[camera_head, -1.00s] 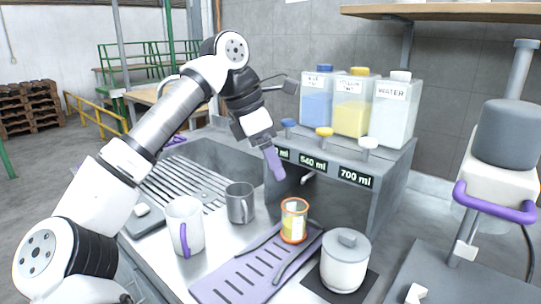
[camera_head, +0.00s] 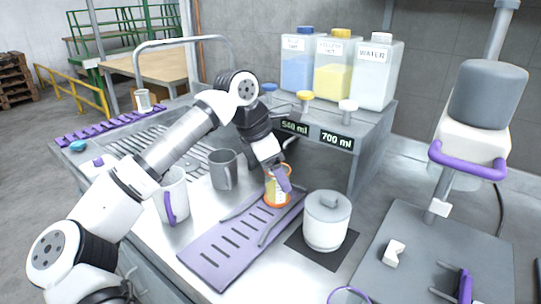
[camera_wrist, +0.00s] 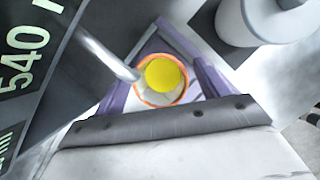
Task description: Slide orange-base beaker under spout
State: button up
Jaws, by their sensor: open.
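The orange-base beaker (camera_head: 271,197) holds yellow liquid and stands upright at the far end of the purple slotted tray, between its grey guide rails. My gripper (camera_head: 284,181) is open with its purple fingers down at the beaker, partly covering it. In the wrist view the beaker (camera_wrist: 163,75) is seen from above, with purple finger parts to its left and right; contact cannot be told. A metal spout (camera_wrist: 108,60) reaches from the dispenser toward the beaker's left rim. In the head view my arm hides the spouts.
The dispenser (camera_head: 365,121) carries blue, yellow and water containers behind the beaker. A white lidded pot (camera_head: 326,228) stands close on the right. A grey mug (camera_head: 223,172) and a white mug (camera_head: 174,192) stand left. The tray's near part (camera_head: 217,256) is clear.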

jog(key=shift+d+f, duration=0.1)
jog(key=shift+f, duration=0.15)
jog(key=c, duration=1.1)
jog(key=shift+w+d+r, duration=0.1)
jog(key=shift+w+d, duration=0.55)
jog(key=shift+w, duration=0.05)
jog(key=o, duration=1.1)
jog(key=shift+d, duration=0.1)
jog(key=shift+r, duration=0.1)
jog(key=v, duration=1.3)
jog(key=shift+a+r+b, duration=0.3)
jog(key=shift+b, duration=0.1)
